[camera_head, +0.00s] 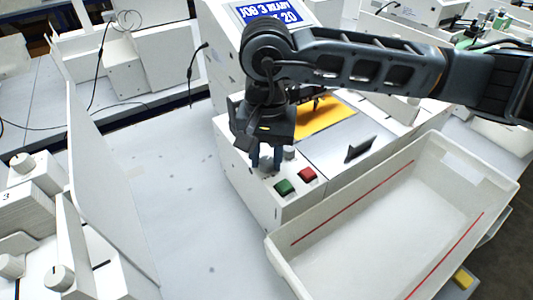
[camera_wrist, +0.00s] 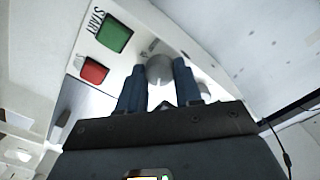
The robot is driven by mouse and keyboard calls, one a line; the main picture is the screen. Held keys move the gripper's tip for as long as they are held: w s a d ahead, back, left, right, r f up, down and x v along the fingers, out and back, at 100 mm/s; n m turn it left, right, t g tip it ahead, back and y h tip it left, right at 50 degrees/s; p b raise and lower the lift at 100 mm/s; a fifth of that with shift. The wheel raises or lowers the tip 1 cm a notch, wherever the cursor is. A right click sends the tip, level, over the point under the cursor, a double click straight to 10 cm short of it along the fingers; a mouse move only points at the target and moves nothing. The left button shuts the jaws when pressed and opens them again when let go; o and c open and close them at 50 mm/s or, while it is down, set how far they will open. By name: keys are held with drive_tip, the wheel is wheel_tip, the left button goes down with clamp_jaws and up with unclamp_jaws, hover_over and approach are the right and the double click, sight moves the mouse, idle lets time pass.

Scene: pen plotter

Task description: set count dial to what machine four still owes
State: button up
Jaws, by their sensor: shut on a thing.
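My gripper (camera_head: 265,162) reaches down onto the front panel of the white machine (camera_head: 240,160). Its blue fingers are shut on a round grey knob (camera_wrist: 160,69), which shows between the fingertips in the wrist view. A second grey knob (camera_head: 289,153) stands just right of the fingers in the head view. A blue display (camera_head: 268,12) on the machine reads "JOB 3" and "20", partly covered by my arm.
A green button (camera_head: 285,187), marked START in the wrist view, and a red button (camera_head: 307,174) sit close to my gripper. A white bin (camera_head: 400,220) with red lines stands at right. A yellow sheet (camera_head: 325,118) lies behind. Other white machines with knobs stand at left.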

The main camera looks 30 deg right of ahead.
sight(267, 160)
drive_tip(key=shift+f+m+b, duration=0.25)
drive_tip(key=shift+m+b, duration=0.05)
drive_tip(key=shift+b, duration=0.65)
drive_tip(key=shift+r+b, duration=0.15)
drive_tip(key=shift+b, duration=0.2)
drive_tip(key=shift+r, duration=0.1)
drive_tip(key=o, duration=1)
drive_tip(key=shift+o, duration=0.2)
drive_tip(key=shift+r+b, duration=0.65)
drive_tip(key=shift+r, duration=3.25)
